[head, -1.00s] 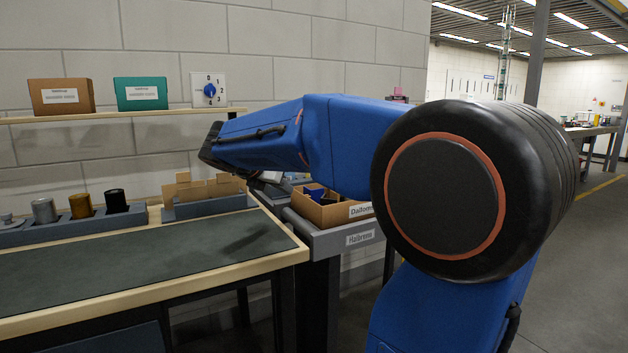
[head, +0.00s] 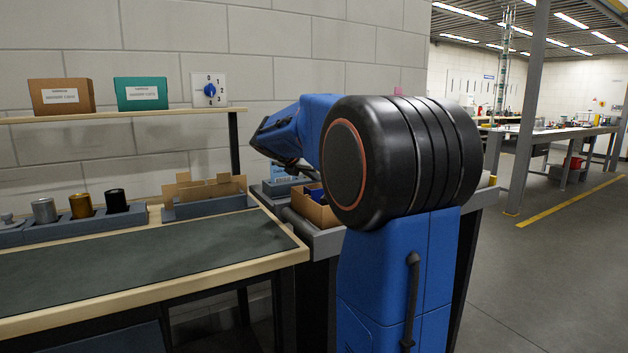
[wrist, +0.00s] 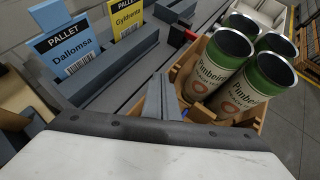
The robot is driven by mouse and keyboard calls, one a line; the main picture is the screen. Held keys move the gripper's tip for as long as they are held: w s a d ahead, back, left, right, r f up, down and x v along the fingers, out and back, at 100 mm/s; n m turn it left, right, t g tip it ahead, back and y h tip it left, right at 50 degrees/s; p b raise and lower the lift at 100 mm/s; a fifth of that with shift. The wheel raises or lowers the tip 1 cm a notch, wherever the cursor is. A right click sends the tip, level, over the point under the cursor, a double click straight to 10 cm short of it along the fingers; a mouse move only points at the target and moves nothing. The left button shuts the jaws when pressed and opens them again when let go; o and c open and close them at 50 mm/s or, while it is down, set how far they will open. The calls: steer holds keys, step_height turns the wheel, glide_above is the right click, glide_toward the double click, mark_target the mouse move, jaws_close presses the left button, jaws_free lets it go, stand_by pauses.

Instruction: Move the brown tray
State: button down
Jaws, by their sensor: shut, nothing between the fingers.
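A brown tray (head: 312,211) sits on a grey stand beside the workbench in the head view, partly hidden by my arm. Something dark blue shows inside it. A brown tray also shows in the wrist view (wrist: 241,122), with several green and silver cans (wrist: 215,68) standing in it. I cannot tell whether both views show the same tray. My gripper (wrist: 162,96) is shut and empty, beside the left part of the tray in the wrist view. In the head view my gripper is mostly hidden behind my arm.
A blue "Dallomsa" pallet card (wrist: 67,48) and a yellow card (wrist: 127,17) stand in grey holders. The workbench (head: 130,262) has a clear dark mat. A shelf above holds a brown box (head: 61,97) and a green box (head: 141,94). Open floor lies right.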

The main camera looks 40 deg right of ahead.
steer(key=shift+w+d+f, duration=0.1)
steer(key=shift+d+f, duration=0.15)
steer(key=shift+f, duration=0.2)
steer(key=shift+w+d+f, duration=0.1)
steer(key=shift+d+f, duration=0.1)
steer(key=shift+f, duration=0.25)
